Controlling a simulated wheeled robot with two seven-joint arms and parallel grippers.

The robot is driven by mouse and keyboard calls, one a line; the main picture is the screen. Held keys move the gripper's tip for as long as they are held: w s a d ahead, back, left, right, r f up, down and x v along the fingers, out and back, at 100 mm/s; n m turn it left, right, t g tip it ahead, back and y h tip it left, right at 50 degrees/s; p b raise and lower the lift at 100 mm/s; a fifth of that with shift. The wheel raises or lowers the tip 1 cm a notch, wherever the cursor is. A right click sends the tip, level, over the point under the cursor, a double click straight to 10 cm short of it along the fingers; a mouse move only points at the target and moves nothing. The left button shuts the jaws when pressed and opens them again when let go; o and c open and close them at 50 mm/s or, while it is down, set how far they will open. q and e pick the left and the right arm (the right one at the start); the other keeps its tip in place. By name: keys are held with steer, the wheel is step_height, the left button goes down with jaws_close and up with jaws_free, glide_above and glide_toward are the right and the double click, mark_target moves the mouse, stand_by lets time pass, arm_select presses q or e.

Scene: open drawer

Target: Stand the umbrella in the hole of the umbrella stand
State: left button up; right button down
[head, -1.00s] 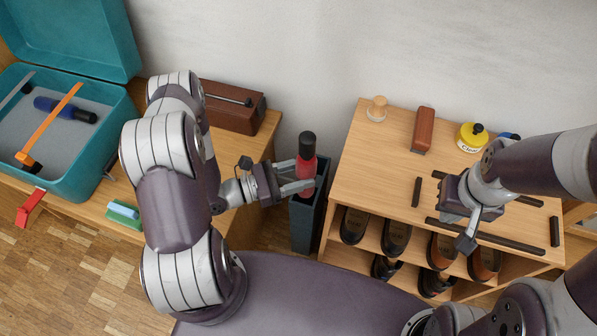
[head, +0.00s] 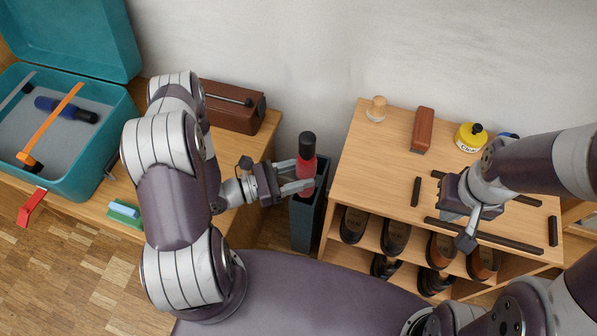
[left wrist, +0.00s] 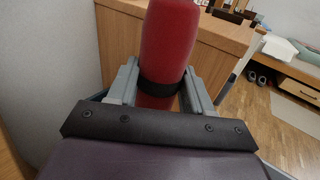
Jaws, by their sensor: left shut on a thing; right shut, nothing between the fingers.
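The umbrella (head: 306,165) is red with a black handle and stands upright. Its lower part is inside the dark umbrella stand (head: 307,222), between the bench and the shoe rack; how deep it reaches is hidden. My left gripper (head: 298,179) is shut on the umbrella just above the stand's opening. The left wrist view shows the red umbrella (left wrist: 167,45) with a black band between my fingers. My right gripper (head: 464,230) is shut and empty above the shoe rack's top.
The wooden shoe rack (head: 365,160) holds shoes, a brown brush (head: 423,130) and a yellow tin (head: 470,138). An open teal toolbox (head: 75,180) and a brown box (head: 230,105) stand on the left bench. The wall is behind.

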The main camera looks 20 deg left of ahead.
arm_select(q)
steer(key=shift+f+b, duration=2.25)
steer(key=shift+f, duration=0.85)
steer(key=shift+s+f, duration=0.1)
steer(key=shift+f, duration=0.05)
